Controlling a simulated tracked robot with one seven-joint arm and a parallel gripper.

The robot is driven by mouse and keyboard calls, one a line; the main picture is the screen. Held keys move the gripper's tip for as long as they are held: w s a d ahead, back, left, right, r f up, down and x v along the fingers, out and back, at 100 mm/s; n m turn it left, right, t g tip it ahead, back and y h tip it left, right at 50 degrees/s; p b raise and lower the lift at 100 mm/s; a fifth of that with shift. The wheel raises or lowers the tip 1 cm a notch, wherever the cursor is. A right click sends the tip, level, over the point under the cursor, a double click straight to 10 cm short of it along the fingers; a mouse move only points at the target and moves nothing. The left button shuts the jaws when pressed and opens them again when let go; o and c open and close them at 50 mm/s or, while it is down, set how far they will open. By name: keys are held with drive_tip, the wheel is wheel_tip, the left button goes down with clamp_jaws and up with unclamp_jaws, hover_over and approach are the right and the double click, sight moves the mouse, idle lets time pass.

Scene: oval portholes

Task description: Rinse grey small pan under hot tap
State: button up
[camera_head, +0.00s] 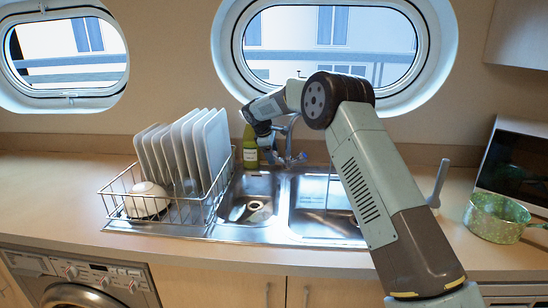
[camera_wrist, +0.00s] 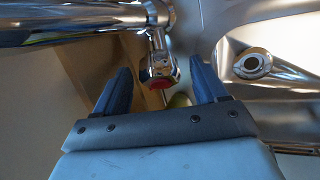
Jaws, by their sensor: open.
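The chrome tap (camera_head: 291,138) stands behind the sink. Its knob with a red mark (camera_wrist: 160,80) sits between my fingers in the wrist view. My gripper (camera_wrist: 160,68) is open and empty, one finger on each side of the knob; I cannot tell whether either touches it. In the head view my gripper (camera_head: 274,152) is beside the tap. A grey upright handle-like piece (camera_head: 439,184) shows right of my arm, its lower end hidden; I cannot tell if it belongs to the grey small pan. No grey pan body is visible.
The sink (camera_head: 262,232) has a small left basin and a larger right one, partly hidden by my arm. A wire rack (camera_head: 180,215) with plates and a white bowl stands left. A green bottle (camera_head: 250,148) is behind my gripper. A green speckled pan (camera_head: 497,218) stands right.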

drive_tip(key=v, duration=1.1)
drive_tip(key=shift+a+r, duration=0.15)
drive_tip(key=shift+r, duration=0.2)
drive_tip(key=shift+s, duration=0.1)
drive_tip(key=shift+c, duration=0.4)
